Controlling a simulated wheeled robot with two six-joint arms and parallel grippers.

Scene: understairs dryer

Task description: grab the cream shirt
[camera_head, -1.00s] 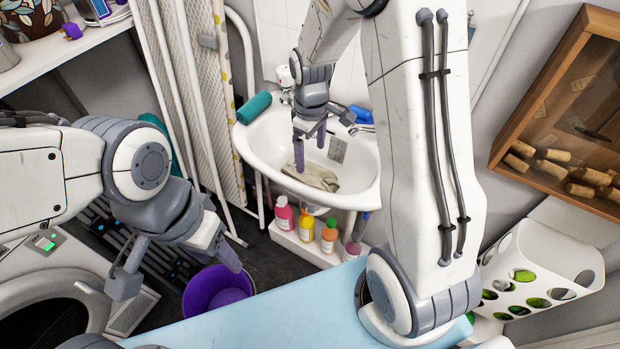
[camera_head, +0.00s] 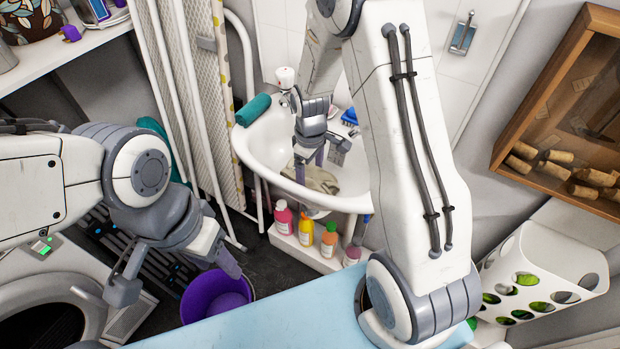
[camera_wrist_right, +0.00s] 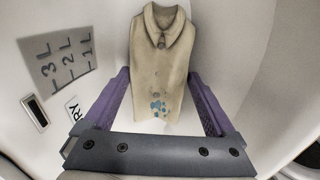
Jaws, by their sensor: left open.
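The cream shirt (camera_head: 322,182) lies in the white sink basin (camera_head: 254,153), partly hidden by my right gripper in the head view. In the right wrist view the shirt (camera_wrist_right: 160,60) has its collar at the top and blue spots near its lower edge. My right gripper (camera_head: 309,172) is in the basin just over the shirt. In the right wrist view its purple fingers (camera_wrist_right: 158,75) are apart, one on each side of the shirt. Whether they touch it I cannot tell. My left gripper (camera_head: 179,283) is open and empty, left of the purple bucket.
A purple bucket (camera_head: 205,290) stands on the floor. Several bottles (camera_head: 305,229) stand on a ledge below the sink. A teal roll (camera_head: 253,109) and a blue brush (camera_head: 349,117) lie on the sink rim. A washing machine (camera_head: 20,285) is at lower left.

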